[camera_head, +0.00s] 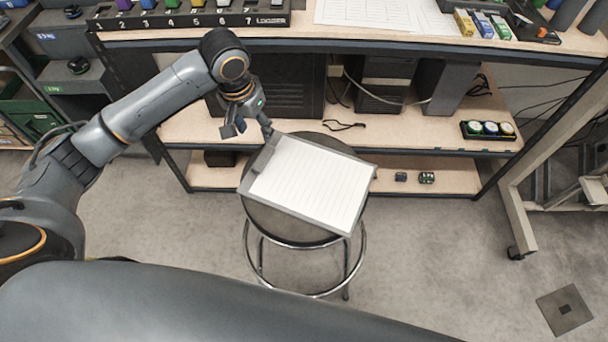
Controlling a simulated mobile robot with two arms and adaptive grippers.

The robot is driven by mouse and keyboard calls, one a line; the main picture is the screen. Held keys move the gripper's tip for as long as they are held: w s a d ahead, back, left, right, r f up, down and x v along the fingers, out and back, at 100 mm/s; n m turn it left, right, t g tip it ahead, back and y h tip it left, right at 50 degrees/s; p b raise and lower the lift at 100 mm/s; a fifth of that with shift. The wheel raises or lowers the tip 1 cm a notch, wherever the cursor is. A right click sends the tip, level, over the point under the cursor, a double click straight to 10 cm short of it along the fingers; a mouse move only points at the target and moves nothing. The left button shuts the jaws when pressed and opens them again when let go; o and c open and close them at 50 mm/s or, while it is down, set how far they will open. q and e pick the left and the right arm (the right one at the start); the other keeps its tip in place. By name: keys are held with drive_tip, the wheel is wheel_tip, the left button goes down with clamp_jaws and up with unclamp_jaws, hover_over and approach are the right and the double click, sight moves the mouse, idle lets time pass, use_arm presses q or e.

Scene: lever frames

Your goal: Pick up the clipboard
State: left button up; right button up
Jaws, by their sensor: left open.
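The clipboard (313,182) is grey with white lined paper and lies tilted in the picture on a round dark stool. Its clip edge (262,157) faces left, and its lower right corner reaches past the seat. My left gripper (249,133) is open at the clipboard's upper left corner, fingers pointing down. One finger is close to that corner; I cannot tell whether it touches. My right gripper is not in view.
The stool (273,222) has a chrome ring and legs. Behind it stands a workbench (430,46) with a numbered logger rack (190,18) and papers on top. Its lower shelf (455,175) holds small items.

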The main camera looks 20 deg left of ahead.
use_arm(q)
hover_over(263, 157)
drive_tip(key=f, duration=0.8)
drive_tip(key=shift+s+b, duration=0.3)
drive_tip(key=shift+b, duration=0.05)
drive_tip(key=f, duration=0.5)
drive_tip(key=shift+w+f, duration=0.1)
drive_tip(key=shift+w, duration=0.1)
drive_tip(key=shift+c, duration=0.2)
clamp_jaws()
